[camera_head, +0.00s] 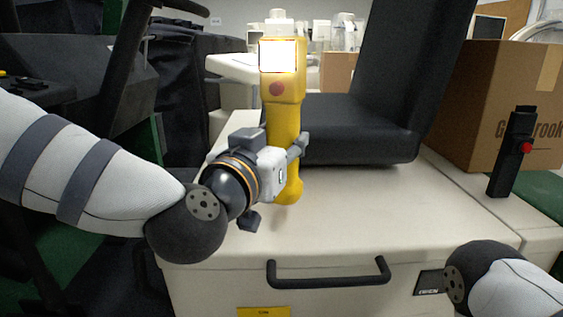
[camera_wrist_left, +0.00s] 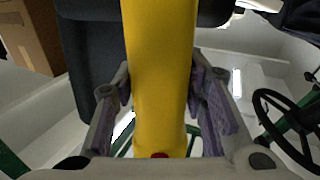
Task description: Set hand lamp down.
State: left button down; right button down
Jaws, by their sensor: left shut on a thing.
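The yellow hand lamp (camera_head: 284,125) stands upright in my left gripper (camera_head: 292,160), its lit white face and red button towards the head camera. The gripper is shut around the lamp's handle. In the left wrist view the yellow handle (camera_wrist_left: 160,75) runs between the two fingers (camera_wrist_left: 160,100) of my left gripper. The lamp's lower end shows in front of the cream cart top (camera_head: 370,210); whether it touches the surface I cannot tell. My right gripper is not in view; only part of my right arm shows at the lower right.
A black seat-like object (camera_head: 350,125) stands on the cart behind the lamp. A black device with a red button (camera_head: 515,155) and a cardboard box (camera_head: 500,95) are at the right. A dark handle (camera_head: 328,275) is on the cart's front. The cart top's front middle is clear.

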pick_arm(q)
notch_tip(320, 180, down, 4)
jog(key=shift+w+r, duration=0.1)
jog(key=shift+r, duration=0.35)
jog(key=c, duration=1)
grip_release()
jog(key=shift+f, duration=0.15)
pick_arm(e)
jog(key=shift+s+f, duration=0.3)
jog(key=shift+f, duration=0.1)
